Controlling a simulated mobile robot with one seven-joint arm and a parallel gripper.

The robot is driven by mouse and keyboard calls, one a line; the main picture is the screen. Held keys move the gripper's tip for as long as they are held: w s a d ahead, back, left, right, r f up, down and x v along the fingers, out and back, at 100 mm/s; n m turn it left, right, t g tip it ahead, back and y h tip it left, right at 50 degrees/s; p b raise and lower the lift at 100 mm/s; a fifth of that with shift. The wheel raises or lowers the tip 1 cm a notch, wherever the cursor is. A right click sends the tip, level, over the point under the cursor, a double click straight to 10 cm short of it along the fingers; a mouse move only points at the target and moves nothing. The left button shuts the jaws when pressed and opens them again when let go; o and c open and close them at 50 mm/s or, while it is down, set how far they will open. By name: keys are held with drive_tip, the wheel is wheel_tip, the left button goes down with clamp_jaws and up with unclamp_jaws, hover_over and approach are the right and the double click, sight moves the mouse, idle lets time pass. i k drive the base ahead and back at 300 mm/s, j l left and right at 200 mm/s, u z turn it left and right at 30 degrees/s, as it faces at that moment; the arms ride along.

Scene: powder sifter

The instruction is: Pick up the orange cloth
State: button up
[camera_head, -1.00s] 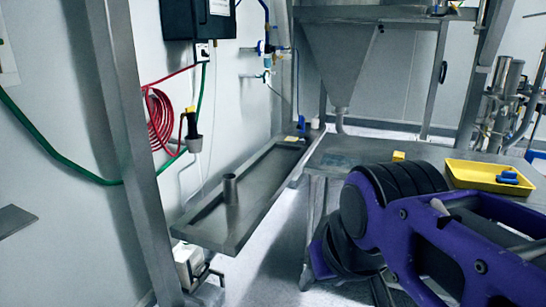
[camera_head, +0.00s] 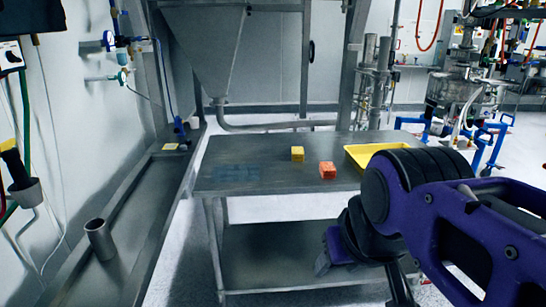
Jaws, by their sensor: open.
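The orange cloth (camera_head: 327,170) looks like a small folded block and lies on the grey metal table, just right of a yellow folded block of the same kind (camera_head: 297,154). It is in plain view near the middle of the picture, with nothing on top of it. My purple and black arm comes in from the right and is bent in front of the table's right part. I cannot make out the jaws of my gripper in this view. Nothing of mine touches the cloth.
The metal table (camera_head: 250,176) has a lower shelf (camera_head: 270,250) and bare room on its left. A yellow tray (camera_head: 362,156) stands right of the cloth, partly behind my arm. A metal hopper (camera_head: 205,45) hangs behind. A long metal trough with a cup (camera_head: 100,240) runs along the left.

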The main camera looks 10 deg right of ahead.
sight(328, 171)
drive_tip(key=i+l+z, duration=0.1)
drive_tip(key=i+z, duration=0.25)
drive_tip(key=i, duration=0.7)
